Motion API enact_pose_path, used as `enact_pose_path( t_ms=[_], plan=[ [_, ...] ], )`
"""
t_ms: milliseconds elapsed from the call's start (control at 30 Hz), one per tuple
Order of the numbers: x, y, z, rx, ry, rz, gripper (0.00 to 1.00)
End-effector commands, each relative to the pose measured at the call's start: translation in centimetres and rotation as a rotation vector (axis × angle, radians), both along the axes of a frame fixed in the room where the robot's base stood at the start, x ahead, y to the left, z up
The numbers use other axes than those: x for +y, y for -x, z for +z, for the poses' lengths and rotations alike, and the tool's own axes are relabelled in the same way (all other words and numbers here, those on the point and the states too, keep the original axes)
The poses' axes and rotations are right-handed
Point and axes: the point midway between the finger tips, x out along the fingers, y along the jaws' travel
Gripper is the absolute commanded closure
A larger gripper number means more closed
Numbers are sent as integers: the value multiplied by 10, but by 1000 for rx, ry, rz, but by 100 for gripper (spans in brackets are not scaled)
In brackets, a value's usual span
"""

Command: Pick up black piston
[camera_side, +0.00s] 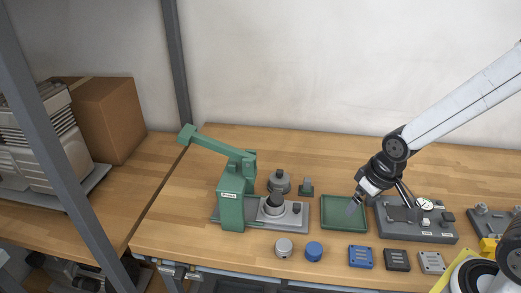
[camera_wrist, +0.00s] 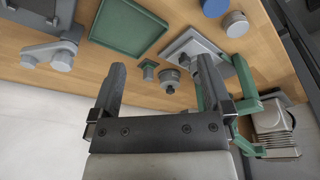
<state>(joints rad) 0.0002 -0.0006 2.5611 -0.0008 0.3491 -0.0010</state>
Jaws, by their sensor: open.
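A dark, upright cylindrical part (camera_side: 276,198), which looks like the black piston, stands on the light round holder of the green press (camera_side: 231,200). I cannot make it out clearly in the wrist view, where a finger and the press cover that area. My gripper (camera_side: 352,209) is tilted downward above the green tray (camera_side: 362,230), to the right of the press and apart from the dark part. In the wrist view my gripper (camera_wrist: 157,80) has its two fingers wide apart with nothing between them.
A grey cylinder (camera_side: 284,247) and a blue cylinder (camera_side: 313,250) stand in front of the press. Blue, black and grey plates (camera_side: 398,259) lie to their right. A grey round part (camera_side: 279,181) and small green block (camera_side: 306,187) stand behind. A grey fixture (camera_side: 415,222) is right of the tray.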

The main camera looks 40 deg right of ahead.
Motion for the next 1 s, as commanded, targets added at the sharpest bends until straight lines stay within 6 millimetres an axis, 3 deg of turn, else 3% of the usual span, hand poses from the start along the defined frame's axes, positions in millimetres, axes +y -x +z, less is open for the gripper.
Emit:
enact_pose_path(
  t_ms=[567,767,1000],
  plan=[
    [2,-9,1,9,1,12,0],
    [9,-39,3,39,5,55,0],
    [26,-93,4,98,12,141,0]
  ],
)
